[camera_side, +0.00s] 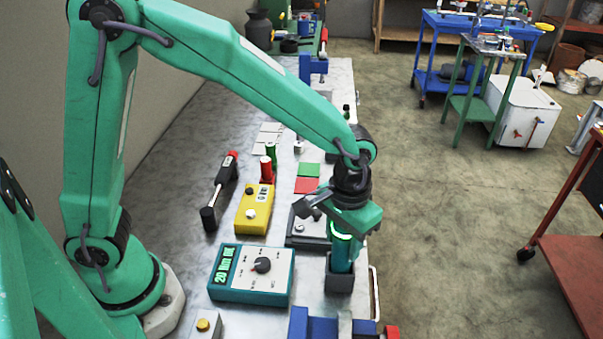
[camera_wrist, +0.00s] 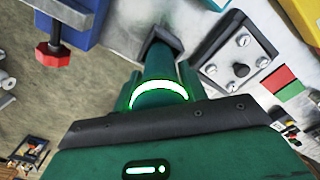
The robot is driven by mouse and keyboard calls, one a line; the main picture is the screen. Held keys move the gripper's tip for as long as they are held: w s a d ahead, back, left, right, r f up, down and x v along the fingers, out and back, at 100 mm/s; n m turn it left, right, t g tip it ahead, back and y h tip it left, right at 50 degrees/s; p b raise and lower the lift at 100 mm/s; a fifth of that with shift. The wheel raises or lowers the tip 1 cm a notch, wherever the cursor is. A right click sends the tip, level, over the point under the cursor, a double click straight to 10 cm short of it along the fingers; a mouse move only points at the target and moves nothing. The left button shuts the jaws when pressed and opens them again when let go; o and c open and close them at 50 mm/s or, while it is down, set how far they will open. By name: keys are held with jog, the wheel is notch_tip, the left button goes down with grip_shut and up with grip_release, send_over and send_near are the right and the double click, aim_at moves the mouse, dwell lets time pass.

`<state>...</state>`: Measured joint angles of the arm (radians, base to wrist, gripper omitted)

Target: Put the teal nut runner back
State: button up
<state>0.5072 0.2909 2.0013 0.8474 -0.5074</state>
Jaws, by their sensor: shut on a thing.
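The teal nut runner (camera_side: 342,252) stands about upright, with a lit white-green ring near its top. In the wrist view the nut runner (camera_wrist: 160,72) points away from me, and its ring glows. My gripper (camera_side: 338,212) is shut on its upper part. Its lower end is at the dark square holder (camera_side: 339,284) at the table's right edge and appears to be inside its mouth. The holder's rim (camera_wrist: 165,36) also shows in the wrist view. How deep the tool sits is hidden.
A teal control box (camera_side: 252,274) with a green display and a yellow box (camera_side: 254,208) stand to the left. A grey plate with fasteners (camera_side: 309,228) lies just behind the holder. A blue fixture (camera_side: 318,322) stands in front. Floor lies beyond the right edge.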

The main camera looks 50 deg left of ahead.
jog(key=shift+f, duration=0.15)
jog(key=o, duration=1.4)
notch_tip(320, 180, up, 13)
jog(key=shift+r, duration=0.15)
jog(key=shift+s+a+r+t, duration=0.25)
jog(key=shift+s+a+t, duration=0.7)
jog(key=shift+s+a, duration=1.75)
jog(key=shift+s+a+r+t, duration=0.25)
jog(key=shift+s+a+t, duration=0.95)
jog(key=shift+a, duration=2.55)
jog(key=shift+s+a+r+t, duration=0.25)
jog(key=shift+s+a+t, duration=0.4)
jog(key=shift+s+a, duration=2.2)
